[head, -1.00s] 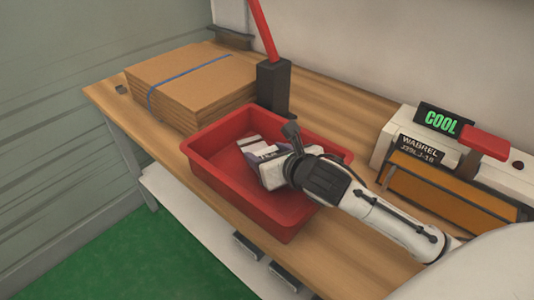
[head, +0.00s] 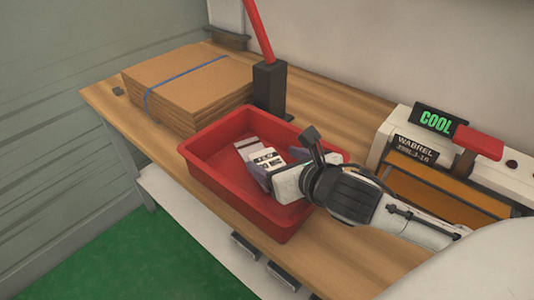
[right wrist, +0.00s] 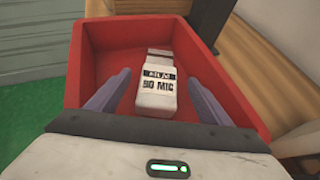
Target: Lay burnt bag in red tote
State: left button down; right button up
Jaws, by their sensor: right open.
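The red tote (head: 205,175) stands on the wooden bench in the head view, and its walls fill much of the right wrist view (right wrist: 95,40). A small white bag (head: 265,158) with dark print lies inside on the tote's floor. In the right wrist view the bag (right wrist: 156,97) reads "90 MIC". My right gripper (head: 272,172) reaches into the tote from the right. In the right wrist view its two purple fingers (right wrist: 152,92) are spread, one on each side of the bag, with gaps showing. My left gripper is not seen.
A strapped cardboard stack (head: 190,85) is left of the tote. A dark post with a red handle (head: 269,85) stands just behind it. A sealer machine with a "COOL" display (head: 436,121) is at the right. Bare bench lies in front.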

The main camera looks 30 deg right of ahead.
jog(key=v, duration=0.2)
jog(key=shift+s+r, duration=0.1)
jog(key=shift+s, duration=0.15)
jog(key=p+v, duration=0.2)
jog(key=p, duration=0.2)
jog(key=shift+s+r, duration=0.15)
jog(key=shift+s, duration=0.05)
jog(key=shift+a, duration=0.1)
